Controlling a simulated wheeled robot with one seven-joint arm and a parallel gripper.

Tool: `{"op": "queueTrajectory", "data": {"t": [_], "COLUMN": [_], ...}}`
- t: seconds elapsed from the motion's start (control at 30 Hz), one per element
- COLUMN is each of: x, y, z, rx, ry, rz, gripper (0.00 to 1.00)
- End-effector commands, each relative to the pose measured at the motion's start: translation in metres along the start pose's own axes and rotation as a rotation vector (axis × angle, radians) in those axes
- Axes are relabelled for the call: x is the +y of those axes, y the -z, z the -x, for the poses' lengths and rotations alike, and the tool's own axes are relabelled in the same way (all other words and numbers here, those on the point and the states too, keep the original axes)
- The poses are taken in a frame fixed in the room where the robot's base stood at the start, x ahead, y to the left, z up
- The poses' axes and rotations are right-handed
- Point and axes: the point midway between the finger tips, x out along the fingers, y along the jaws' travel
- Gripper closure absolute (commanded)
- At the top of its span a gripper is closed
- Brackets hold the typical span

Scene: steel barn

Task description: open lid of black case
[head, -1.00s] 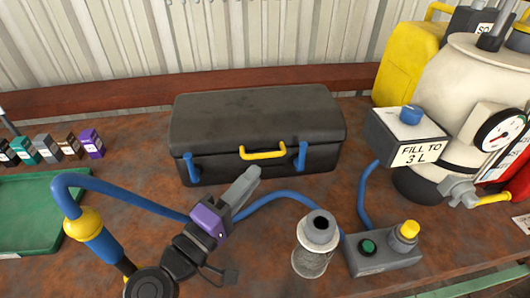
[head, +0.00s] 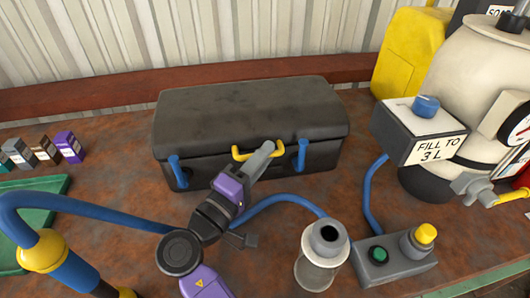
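The black case (head: 245,112) stands shut on the rusty-brown workbench, against the back. It has a yellow handle (head: 243,153) at the middle of its front and blue latches at the left (head: 178,171) and right (head: 302,154). My gripper (head: 263,150), grey-fingered with a purple body, reaches up to the case front. Its fingertips overlap the right end of the yellow handle in the picture. I cannot tell whether they touch it, or whether the fingers are apart, as they show edge-on.
A clear jar (head: 322,258) and a grey button box (head: 393,262) stand right of my arm. A box labelled "FILL TO 3 L" (head: 420,130) and a cream tank (head: 462,75) stand at the right. A green tray (head: 38,200) and small boxes (head: 68,147) lie left. A blue hose crosses the bench.

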Motion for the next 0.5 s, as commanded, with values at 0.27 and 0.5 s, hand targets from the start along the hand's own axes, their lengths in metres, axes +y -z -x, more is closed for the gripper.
{"op": "queueTrajectory", "data": {"t": [0.27,0.5], "x": [-0.0002,-0.0002], "y": [0.0004,0.0003], "z": [-0.0055,-0.0054], "rx": [0.002,0.001], "ry": [0.000,0.000], "rz": [0.000,0.000], "gripper": [0.78,1.00]}}
